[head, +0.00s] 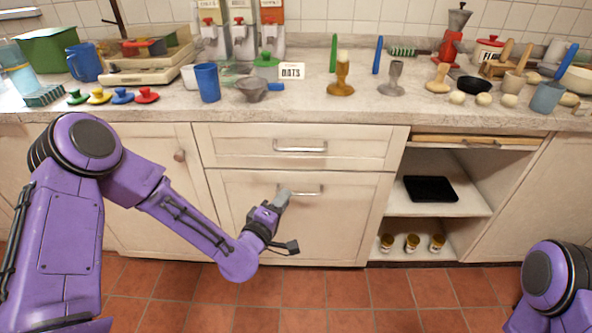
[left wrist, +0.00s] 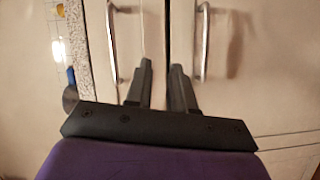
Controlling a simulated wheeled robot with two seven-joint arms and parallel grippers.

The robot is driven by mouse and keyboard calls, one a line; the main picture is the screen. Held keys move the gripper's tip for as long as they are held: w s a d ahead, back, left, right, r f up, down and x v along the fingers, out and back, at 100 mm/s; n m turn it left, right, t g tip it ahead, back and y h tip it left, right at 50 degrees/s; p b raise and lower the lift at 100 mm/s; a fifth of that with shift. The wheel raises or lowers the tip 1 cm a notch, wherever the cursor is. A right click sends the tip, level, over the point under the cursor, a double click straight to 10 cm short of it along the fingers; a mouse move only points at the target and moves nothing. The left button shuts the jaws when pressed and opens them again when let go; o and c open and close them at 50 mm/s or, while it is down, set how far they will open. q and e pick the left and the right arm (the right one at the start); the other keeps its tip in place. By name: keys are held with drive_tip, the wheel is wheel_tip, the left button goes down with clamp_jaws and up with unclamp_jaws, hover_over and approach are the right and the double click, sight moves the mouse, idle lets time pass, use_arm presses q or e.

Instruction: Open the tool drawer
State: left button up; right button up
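Two cream drawers sit under the counter, one above the other, and both are shut. The upper drawer (head: 240,146) has a metal bar handle (head: 300,147). The deeper lower drawer (head: 235,190) has a similar handle (head: 308,191). I cannot tell which is the tool drawer. My left gripper (head: 284,196) is in front of the lower drawer, near the left end of its handle. In the left wrist view its fingers (left wrist: 162,66) are apart and empty, pointing between the upper handle (left wrist: 113,45) and lower handle (left wrist: 203,42). My right gripper is out of view.
The counter (head: 330,105) above is crowded with cups, lids, dispensers and wooden tools. Open shelves to the right hold a black tray (head: 431,189) and several small jars (head: 412,242). A cupboard door with a round knob (head: 180,156) is left. The tiled floor in front is clear.

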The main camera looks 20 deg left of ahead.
sight(298, 150)
use_arm(q)
drive_tip(key=w+r+t, duration=0.1)
drive_tip(key=w+r, duration=0.1)
drive_tip(key=w, duration=0.2)
drive_tip(key=w+r+n, duration=0.1)
drive_tip(key=w+r, duration=0.2)
drive_tip(key=w, duration=0.1)
drive_tip(key=w+r+t, duration=0.1)
drive_tip(key=w+r, duration=0.1)
drive_tip(key=w, duration=0.2)
drive_tip(key=shift+w+d+r+t+p, duration=0.15)
drive_tip(key=shift+w+r+t+p, duration=0.15)
drive_tip(key=shift+w+r+p, duration=0.1)
drive_tip(key=shift+s, duration=0.1)
clamp_jaws()
